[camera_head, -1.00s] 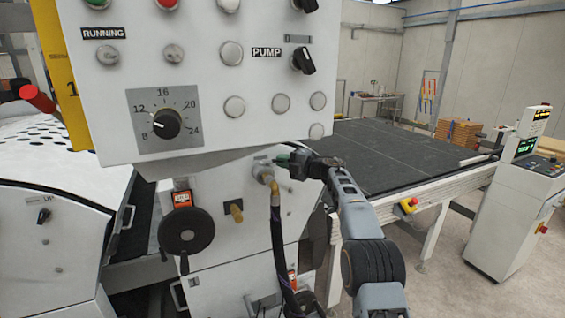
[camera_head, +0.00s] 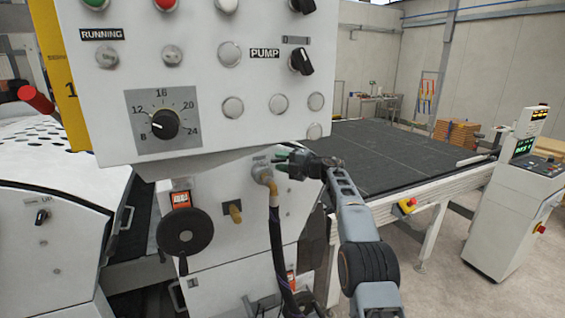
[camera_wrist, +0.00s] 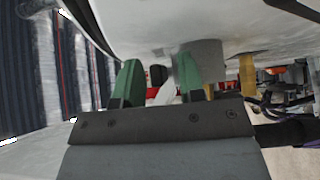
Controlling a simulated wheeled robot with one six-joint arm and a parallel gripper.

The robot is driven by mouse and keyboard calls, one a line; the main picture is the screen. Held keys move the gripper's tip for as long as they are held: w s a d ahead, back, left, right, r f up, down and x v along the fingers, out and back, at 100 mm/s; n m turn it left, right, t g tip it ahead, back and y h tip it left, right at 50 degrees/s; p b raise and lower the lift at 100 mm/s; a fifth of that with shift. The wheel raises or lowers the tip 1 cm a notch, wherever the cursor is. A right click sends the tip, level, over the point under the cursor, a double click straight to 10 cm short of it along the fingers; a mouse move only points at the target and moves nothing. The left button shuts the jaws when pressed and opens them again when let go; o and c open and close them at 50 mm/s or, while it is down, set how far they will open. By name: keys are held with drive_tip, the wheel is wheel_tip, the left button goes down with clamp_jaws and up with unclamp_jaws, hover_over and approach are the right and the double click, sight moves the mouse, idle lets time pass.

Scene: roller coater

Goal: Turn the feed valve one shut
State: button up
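A brass valve fitting (camera_head: 264,176) with a dark hose hangs on the white machine front below the control panel; I cannot tell its label. A second brass fitting (camera_head: 235,212) sits lower left. My gripper (camera_head: 284,159) is just right of the upper fitting and near the machine face. In the wrist view my gripper (camera_wrist: 160,82) shows two green fingertips standing apart. A pale lever-like piece (camera_wrist: 166,94) appears between or just beyond them; contact cannot be told. A grey cylinder (camera_wrist: 203,58) is beyond the right finger, with a brass piece (camera_wrist: 247,74) farther right.
The control panel (camera_head: 205,95) overhangs just above my gripper. A black handwheel (camera_head: 185,231) is at lower left. The dark conveyor bed (camera_head: 400,155) with an emergency stop (camera_head: 407,205) is to the right. Open floor lies beyond, near a white console (camera_head: 512,215).

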drive_tip(key=b+v, duration=0.6)
drive_tip(key=v, duration=0.7)
drive_tip(key=shift+s+d, duration=0.25)
drive_tip(key=shift+d, duration=0.05)
